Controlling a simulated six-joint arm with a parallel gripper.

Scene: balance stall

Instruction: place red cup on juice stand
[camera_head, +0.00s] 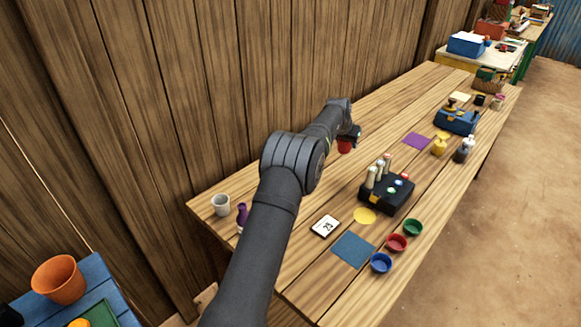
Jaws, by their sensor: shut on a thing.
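My gripper (352,136) is at the far end of my dark arm, over the back part of the wooden table. It is shut on a red cup (344,147), which shows just below it and is partly hidden by the gripper. I cannot tell if the cup touches the table. None of the things in view is clearly marked as the juice stand. A dark block (374,201) holding several pale bottles with coloured tops stands right of and nearer than the cup.
Red (397,243), green (412,227) and blue (381,263) bowls stand at the near right edge. A blue mat (353,250), number card (326,226), yellow disc (364,215) and purple mat (417,141) lie flat. A grey mug (221,205) stands left.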

